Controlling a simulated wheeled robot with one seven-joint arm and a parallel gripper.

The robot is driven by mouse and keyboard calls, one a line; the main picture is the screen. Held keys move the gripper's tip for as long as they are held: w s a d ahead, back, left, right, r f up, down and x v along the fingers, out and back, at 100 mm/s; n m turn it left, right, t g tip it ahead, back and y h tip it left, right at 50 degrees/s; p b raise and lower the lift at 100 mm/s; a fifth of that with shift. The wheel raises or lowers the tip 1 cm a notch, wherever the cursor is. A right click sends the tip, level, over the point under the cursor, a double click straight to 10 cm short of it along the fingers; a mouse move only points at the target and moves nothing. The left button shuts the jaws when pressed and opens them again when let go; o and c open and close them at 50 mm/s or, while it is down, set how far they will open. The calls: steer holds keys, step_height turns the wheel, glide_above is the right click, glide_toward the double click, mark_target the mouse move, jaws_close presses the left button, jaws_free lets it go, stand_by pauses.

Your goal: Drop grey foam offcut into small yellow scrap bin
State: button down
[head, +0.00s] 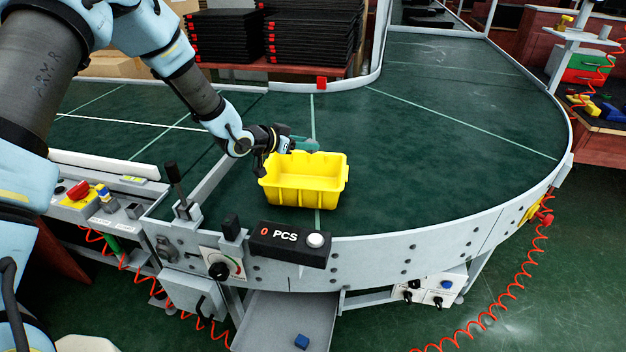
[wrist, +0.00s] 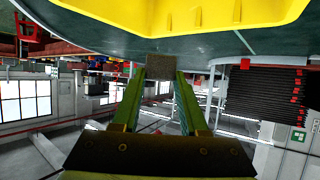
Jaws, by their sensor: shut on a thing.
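The small yellow scrap bin (head: 303,181) stands open-topped on the green curved conveyor near its front edge. My gripper (head: 310,145) is at the bin's back rim, with its green fingers reaching right, roughly level. In the wrist view, my gripper (wrist: 159,84) is shut on a small grey foam offcut (wrist: 158,91) held between the fingertips. The yellow bin (wrist: 200,14) fills the top of that view, apart from the foam. I cannot make out the foam in the head view, and the bin's floor is mostly hidden.
The conveyor belt (head: 440,130) is clear to the right of the bin. A black counter box reading "0 PCS" (head: 290,243) sits on the front rail. A grey chute (head: 290,318) below holds a small blue block (head: 301,341). Stacked black trays (head: 310,38) stand behind.

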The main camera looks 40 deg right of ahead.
step_height(320, 180, down, 6)
steer(key=b, duration=0.3)
steer(key=shift+r, duration=0.1)
steer(key=shift+c, duration=1.8)
jaws_free()
steer(key=b+v, duration=0.3)
steer(key=v, duration=0.8)
steer(key=shift+d, duration=0.1)
